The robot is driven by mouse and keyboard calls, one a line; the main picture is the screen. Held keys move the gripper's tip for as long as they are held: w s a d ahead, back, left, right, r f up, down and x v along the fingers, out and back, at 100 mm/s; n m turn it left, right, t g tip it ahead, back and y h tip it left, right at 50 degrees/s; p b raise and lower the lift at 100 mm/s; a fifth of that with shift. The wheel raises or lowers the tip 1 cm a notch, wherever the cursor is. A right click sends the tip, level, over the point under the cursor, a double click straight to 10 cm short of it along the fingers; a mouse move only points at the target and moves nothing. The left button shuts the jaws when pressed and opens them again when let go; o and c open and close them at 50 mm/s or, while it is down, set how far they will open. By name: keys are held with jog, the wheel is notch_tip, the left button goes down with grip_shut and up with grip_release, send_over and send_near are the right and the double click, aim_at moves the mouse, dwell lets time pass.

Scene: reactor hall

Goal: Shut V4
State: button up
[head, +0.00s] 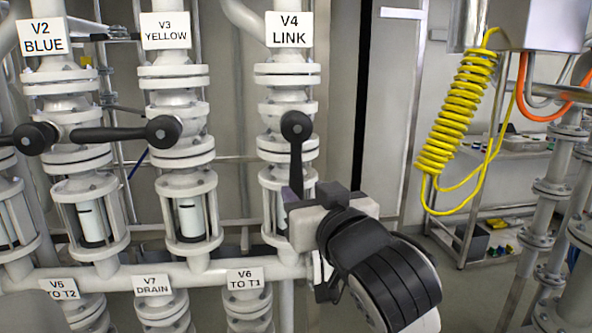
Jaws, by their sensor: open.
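The V4 valve (287,95) is a white flanged valve on a vertical pipe, under a label plate (289,30) reading "V4 LINK". Its black lever handle (296,155) hangs straight down from the round hub, in line with the pipe. My gripper (297,193) is at the lower end of this handle, coming in from the lower right. Its jaws are open. The gripper body hides the lever's tip and part of the valve's lower body. I cannot tell whether the fingers are around the lever or touching it.
The V3 YELLOW handle (125,134) and V2 BLUE handle (22,137) lie level, pointing left. A yellow coiled hose (455,110) and more pipes stand at right.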

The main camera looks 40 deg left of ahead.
aim_at(298, 185)
jog(key=x, duration=0.5)
jog(key=shift+w+a+p, duration=0.1)
jog(key=shift+a+p, duration=0.05)
jog(key=shift+p, duration=0.25)
grip_shut()
